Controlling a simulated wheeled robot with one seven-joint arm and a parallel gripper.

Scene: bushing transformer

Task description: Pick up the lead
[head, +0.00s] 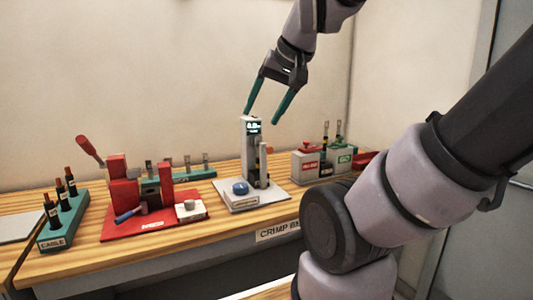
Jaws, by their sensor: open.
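My gripper (262,117) is open and empty, with its two teal fingers pointing down. It hangs above the grey upright device with a small lit display (254,128) near the middle of the bench. I cannot tell for sure which thing is the lead. Several short black pieces with reddish tips (61,191) stand upright in the teal rack marked CABLE (55,236) at the far left. A slim grey upright part (263,160) stands at the front of the device; its details are too small to tell.
A red fixture (152,220) with a raised red-handled lever (90,150) stands left of the device. A teal strip with several pegs (190,173) lies behind it. Bare wooden bench (130,258) shows along the front.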

